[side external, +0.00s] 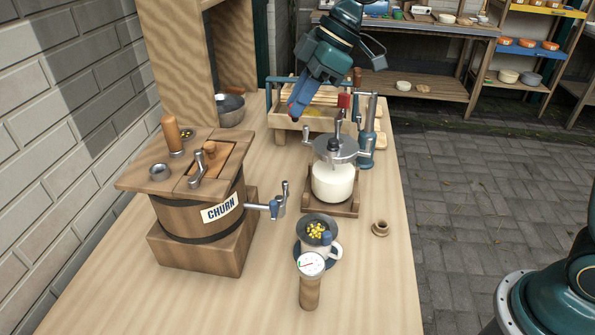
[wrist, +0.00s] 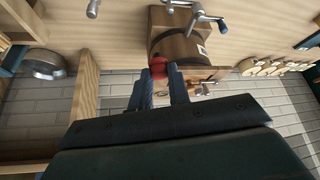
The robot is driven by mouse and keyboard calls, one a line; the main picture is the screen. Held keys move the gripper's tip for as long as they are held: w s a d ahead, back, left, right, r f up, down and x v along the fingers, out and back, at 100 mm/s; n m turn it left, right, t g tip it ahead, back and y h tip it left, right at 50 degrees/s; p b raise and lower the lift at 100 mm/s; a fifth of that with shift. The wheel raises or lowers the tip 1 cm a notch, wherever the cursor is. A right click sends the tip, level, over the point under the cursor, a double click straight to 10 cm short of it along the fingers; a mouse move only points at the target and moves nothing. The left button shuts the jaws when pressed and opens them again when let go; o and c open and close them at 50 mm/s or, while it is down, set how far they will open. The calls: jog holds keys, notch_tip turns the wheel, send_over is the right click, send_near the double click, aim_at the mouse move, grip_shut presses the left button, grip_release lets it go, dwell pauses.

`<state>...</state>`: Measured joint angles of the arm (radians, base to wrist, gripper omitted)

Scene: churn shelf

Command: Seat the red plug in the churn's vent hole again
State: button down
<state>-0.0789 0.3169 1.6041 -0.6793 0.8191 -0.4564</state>
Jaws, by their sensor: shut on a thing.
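My gripper (side external: 296,106) is in the air above the back of the bench, right of the churn, pointing down to the left. In the wrist view its two blue fingers (wrist: 164,78) are shut on the red plug (wrist: 158,67). The wooden churn (side external: 190,217), labelled CHURN, stands at the left with a wooden lid (side external: 130,180) and a side crank. It also shows beyond the fingers in the wrist view (wrist: 180,46). I cannot clearly make out the vent hole.
A wooden rack (side external: 295,122) is behind. A cup with yellow bits (side external: 318,232) and a dial thermometer (side external: 310,280) stand in front.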

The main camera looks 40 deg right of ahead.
jog(key=shift+m+t, duration=0.4)
jog(key=shift+m, duration=0.4)
jog(key=w+a+r, duration=0.1)
jog(key=a, duration=0.3)
jog(key=w+a, duration=0.1)
jog(key=a, duration=0.3)
jog(key=w+a+r, duration=0.1)
jog(key=a, duration=0.3)
jog(key=shift+w+a+r, duration=0.1)
jog(key=shift+r, duration=0.2)
notch_tip(320, 180, up, 2)
jog(key=m+h, duration=0.1)
jog(key=m, duration=0.1)
send_over(152, 168)
jog(key=s+d, duration=0.1)
jog(key=shift+s+d+r+t, duration=0.15)
jog(key=shift+d+r+t, duration=0.05)
jog(key=shift+t, duration=0.1)
jog(key=shift+f, duration=0.15)
jog(key=shift+f, duration=2.15)
jog(key=shift+f, duration=1.2)
jog(key=shift+r, duration=0.1)
jog(key=c, duration=1.3)
grip_release()
